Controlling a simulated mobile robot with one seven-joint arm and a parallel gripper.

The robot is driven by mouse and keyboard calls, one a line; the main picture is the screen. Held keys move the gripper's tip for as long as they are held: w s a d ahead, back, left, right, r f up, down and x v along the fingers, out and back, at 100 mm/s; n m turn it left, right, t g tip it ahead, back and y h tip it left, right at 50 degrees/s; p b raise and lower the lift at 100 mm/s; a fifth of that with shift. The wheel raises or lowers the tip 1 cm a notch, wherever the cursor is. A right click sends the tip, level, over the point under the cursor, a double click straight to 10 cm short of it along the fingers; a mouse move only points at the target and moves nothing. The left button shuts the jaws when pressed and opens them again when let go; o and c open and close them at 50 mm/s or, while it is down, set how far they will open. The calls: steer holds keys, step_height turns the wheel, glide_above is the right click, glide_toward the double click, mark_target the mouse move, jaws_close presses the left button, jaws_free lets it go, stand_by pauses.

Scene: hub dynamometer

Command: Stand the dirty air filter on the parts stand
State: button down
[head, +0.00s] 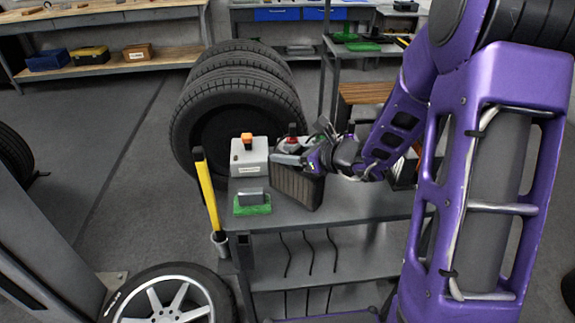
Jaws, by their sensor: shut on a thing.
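The dirty air filter (297,189) is a dark brown, pleated block in a grey frame. It is roughly upright, leaning a little, over the top of a grey shelved stand (345,210), which I take to be the parts stand. My gripper (312,162) is at the filter's top edge and shut on it; the fingertips are partly hidden by the gripper body. I cannot tell whether the filter's lower edge touches the stand top.
On the stand top, left of the filter, are a grey box with an orange knob (249,160) and a green block holding a grey piece (252,204). A red-topped item (292,134) is behind the gripper. A yellow bar (207,195) rises at the left corner. Tyres (236,110) stand behind.

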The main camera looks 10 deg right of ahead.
steer(key=shift+f, duration=1.45)
steer(key=shift+f+b, duration=0.15)
steer(key=shift+b, duration=0.2)
steer(key=shift+c, duration=1.7)
jaws_free()
steer(key=shift+d+r, duration=0.15)
steer(key=shift+r, duration=0.15)
steer(key=p+v, duration=0.1)
steer(key=v, duration=1)
steer(key=shift+s+d+p, duration=0.2)
steer(key=shift+s+p, duration=0.1)
steer(key=shift+s, duration=0.05)
steer(key=shift+a+r, duration=0.1)
